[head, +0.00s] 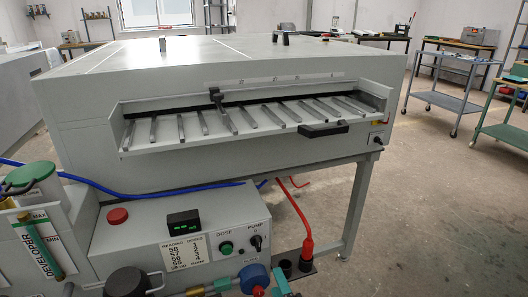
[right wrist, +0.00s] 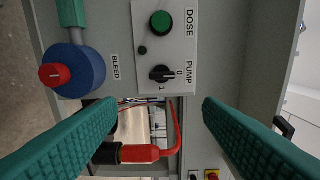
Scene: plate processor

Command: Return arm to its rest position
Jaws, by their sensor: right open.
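My right gripper (right wrist: 160,106) is open, with its two teal ribbed fingers apart and nothing between them. The right wrist view shows the same valve (right wrist: 78,72) left of the fingers. The control panel (right wrist: 165,50) with the green dose button and the pump switch (right wrist: 161,73) lies ahead of the fingers. The pump switch also shows in the head view (head: 255,241). My left gripper is not in view.
The grey plate processor (head: 190,75) fills the middle, with a slotted feed tray (head: 230,125). A developer gauge (head: 38,246) stands at left. Open floor lies at right, with a blue-grey cart (head: 455,103) beyond.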

